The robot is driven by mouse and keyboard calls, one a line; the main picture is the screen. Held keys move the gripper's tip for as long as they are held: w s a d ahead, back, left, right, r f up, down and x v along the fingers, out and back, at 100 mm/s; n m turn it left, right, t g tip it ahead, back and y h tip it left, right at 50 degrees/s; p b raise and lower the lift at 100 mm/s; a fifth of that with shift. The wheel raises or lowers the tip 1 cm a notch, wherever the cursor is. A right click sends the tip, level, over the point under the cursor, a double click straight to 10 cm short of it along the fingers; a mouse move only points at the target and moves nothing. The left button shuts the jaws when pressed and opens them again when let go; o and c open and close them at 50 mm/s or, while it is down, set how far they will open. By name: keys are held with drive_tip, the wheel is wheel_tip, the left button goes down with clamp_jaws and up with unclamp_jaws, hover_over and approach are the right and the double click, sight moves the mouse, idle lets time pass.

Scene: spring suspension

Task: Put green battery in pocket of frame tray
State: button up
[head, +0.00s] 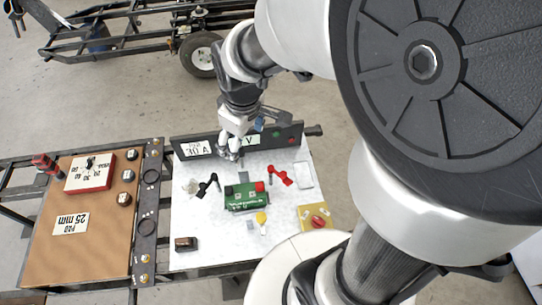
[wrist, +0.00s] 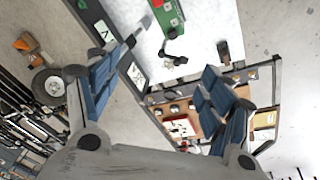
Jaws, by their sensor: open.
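The green battery (head: 244,197) lies on the white table top (head: 195,225), with a red block at one corner. In the wrist view part of the green battery (wrist: 169,18) shows at the top edge, cut off by the frame. My gripper (head: 230,152) is above the table's back edge, beyond the battery and apart from it. In the wrist view its blue fingers (wrist: 170,62) are spread apart with nothing between them. I cannot tell which part is the frame tray; its pocket is not clearly visible.
Black and red clamps (head: 280,176) stand beside the battery. A dark labelled panel (head: 270,137) edges the table's back. A yellow block (head: 315,218) and a dark block (head: 186,243) sit in front. A brown bench (head: 60,255) is left; a wheeled frame (head: 130,45) stands behind.

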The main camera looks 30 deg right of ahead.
drive_tip(key=s+r+m+t, duration=0.2)
drive_tip(key=s+r+m, duration=0.4)
drive_tip(key=s, duration=0.9)
wheel_tip(320, 180, up, 4)
drive_tip(key=shift+s+f+m, duration=0.15)
drive_tip(key=shift+s+m, duration=0.15)
drive_tip(key=shift+s, duration=0.05)
drive_tip(key=shift+f+b, duration=0.3)
